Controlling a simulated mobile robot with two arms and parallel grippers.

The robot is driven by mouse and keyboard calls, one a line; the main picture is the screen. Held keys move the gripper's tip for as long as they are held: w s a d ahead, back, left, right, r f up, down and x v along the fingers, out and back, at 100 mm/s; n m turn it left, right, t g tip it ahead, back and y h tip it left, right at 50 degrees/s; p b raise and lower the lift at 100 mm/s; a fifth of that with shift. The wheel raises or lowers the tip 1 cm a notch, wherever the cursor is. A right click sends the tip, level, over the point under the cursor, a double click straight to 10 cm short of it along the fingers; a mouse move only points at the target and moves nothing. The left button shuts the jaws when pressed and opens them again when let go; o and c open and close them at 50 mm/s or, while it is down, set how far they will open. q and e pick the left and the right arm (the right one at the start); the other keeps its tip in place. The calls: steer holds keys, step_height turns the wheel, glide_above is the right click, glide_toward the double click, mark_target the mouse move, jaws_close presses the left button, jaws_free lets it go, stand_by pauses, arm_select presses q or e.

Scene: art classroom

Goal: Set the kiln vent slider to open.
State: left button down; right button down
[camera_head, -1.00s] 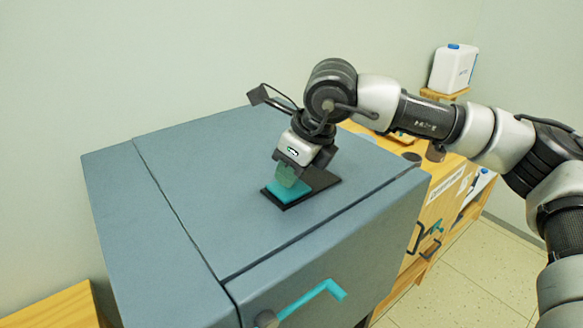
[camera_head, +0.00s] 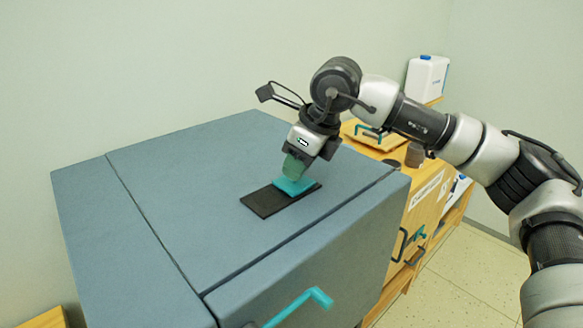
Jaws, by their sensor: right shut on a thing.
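The teal vent slider (camera_head: 296,187) sits at the right end of a black track plate (camera_head: 264,202) on top of the blue-grey kiln (camera_head: 190,165). The bare part of the plate shows to the left of the slider. My right gripper (camera_head: 294,171) comes down from the upper right and is shut on the slider, hiding its upper part. The fingers sit right at the teal piece. My left gripper is out of view.
A teal door handle (camera_head: 301,304) sticks out at the kiln's front. Behind and right stands a wooden cabinet (camera_head: 425,205) with handles, a dark cup (camera_head: 415,154) and a white canister (camera_head: 427,77). The left part of the kiln top is clear.

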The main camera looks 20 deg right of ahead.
steer(key=c, duration=1.3)
jaws_free()
steer(key=shift+w+d+r, duration=0.1)
steer(key=shift+d+r, duration=0.05)
steer(key=shift+c, duration=0.2)
steer(key=o, duration=0.4)
steer(key=shift+d, duration=0.2)
steer(key=shift+c, duration=0.2)
steer(key=shift+a, duration=0.1)
steer(key=shift+r, duration=0.2)
steer(key=b+v, duration=0.2)
steer(key=v, duration=0.8)
steer(key=shift+d, duration=0.2)
